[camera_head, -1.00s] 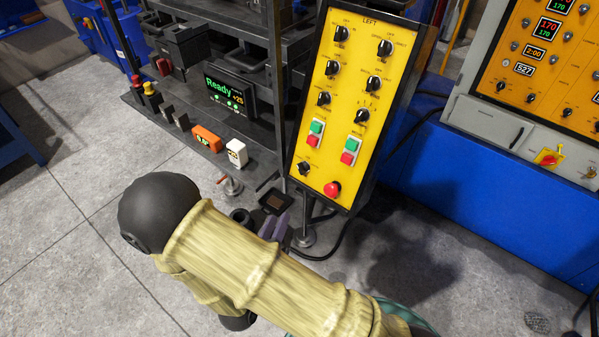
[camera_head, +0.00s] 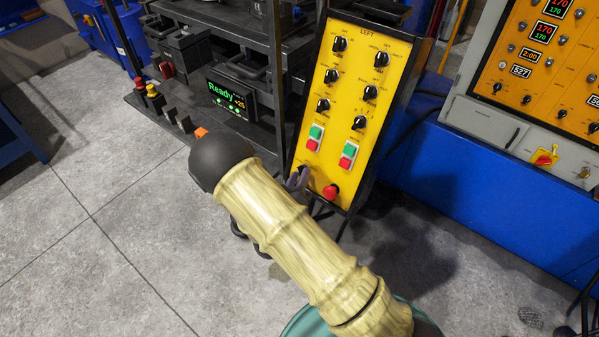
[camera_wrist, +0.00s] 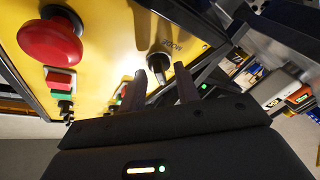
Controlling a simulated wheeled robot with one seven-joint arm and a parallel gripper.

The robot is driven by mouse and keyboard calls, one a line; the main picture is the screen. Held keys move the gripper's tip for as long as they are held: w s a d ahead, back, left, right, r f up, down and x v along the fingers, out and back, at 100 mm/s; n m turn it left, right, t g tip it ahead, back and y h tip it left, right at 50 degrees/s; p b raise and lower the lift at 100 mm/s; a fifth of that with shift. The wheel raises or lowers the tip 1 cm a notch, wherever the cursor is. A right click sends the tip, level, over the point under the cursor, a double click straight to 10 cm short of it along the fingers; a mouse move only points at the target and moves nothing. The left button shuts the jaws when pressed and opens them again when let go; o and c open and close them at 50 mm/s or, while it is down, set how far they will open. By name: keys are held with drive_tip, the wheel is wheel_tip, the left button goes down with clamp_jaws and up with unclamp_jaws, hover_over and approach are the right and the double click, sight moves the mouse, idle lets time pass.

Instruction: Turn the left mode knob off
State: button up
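The yellow control panel marked LEFT (camera_head: 345,100) stands right of centre in the head view. Its mode knob (camera_wrist: 158,62) is black, with the word MODE beside it, in the wrist view. My gripper (camera_wrist: 160,72) is open, its two dark fingers pointing at the panel on either side of the knob. I cannot tell whether they touch it. The knob's exact setting is hard to read.
A red mushroom button (camera_wrist: 49,40) sits close beside the mode knob; it also shows in the head view (camera_head: 330,191). Green and red push buttons (camera_head: 315,138) and several black knobs are above. A Ready display (camera_head: 231,95) is on the rack to the left.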

drive_tip(key=shift+w+d, duration=0.15)
drive_tip(key=shift+w, duration=0.35)
drive_tip(key=shift+c, duration=0.4)
drive_tip(key=c, duration=0.6)
drive_tip(key=shift+o, duration=0.2)
